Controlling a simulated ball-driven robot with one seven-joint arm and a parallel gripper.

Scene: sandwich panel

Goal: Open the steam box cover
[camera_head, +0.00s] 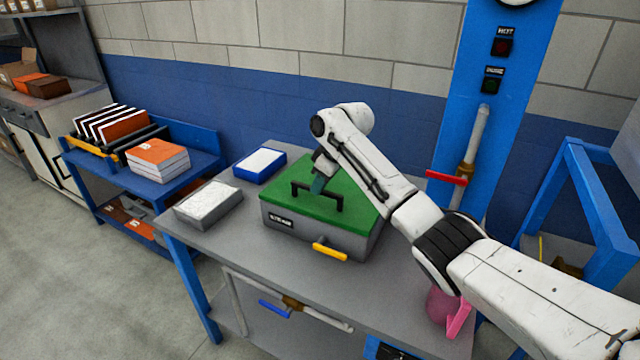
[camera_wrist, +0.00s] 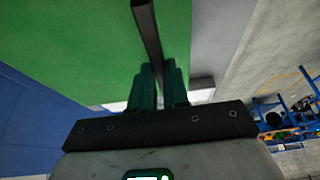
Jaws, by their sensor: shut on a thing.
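The steam box (camera_head: 290,231) is a grey box on the grey table, with a flat green cover (camera_head: 287,201) lying on top. The cover looks seated on the box. A dark handle (camera_head: 301,186) rises from the cover. My gripper (camera_head: 318,186) reaches down onto the handle from above and is shut on it. In the wrist view, the two green fingers (camera_wrist: 158,85) stand on either side of the dark handle bar (camera_wrist: 147,35), with the green cover (camera_wrist: 70,45) behind. The fingertips are partly hidden in the head view.
A yellow lever (camera_head: 330,252) sticks out of the box's front. A grey tray (camera_head: 208,204) and a blue tray (camera_head: 259,166) with white contents stand to the left. A blue panel with a red-handled pipe (camera_head: 446,178) stands behind right. A pink bottle (camera_head: 441,303) is near the table's right front.

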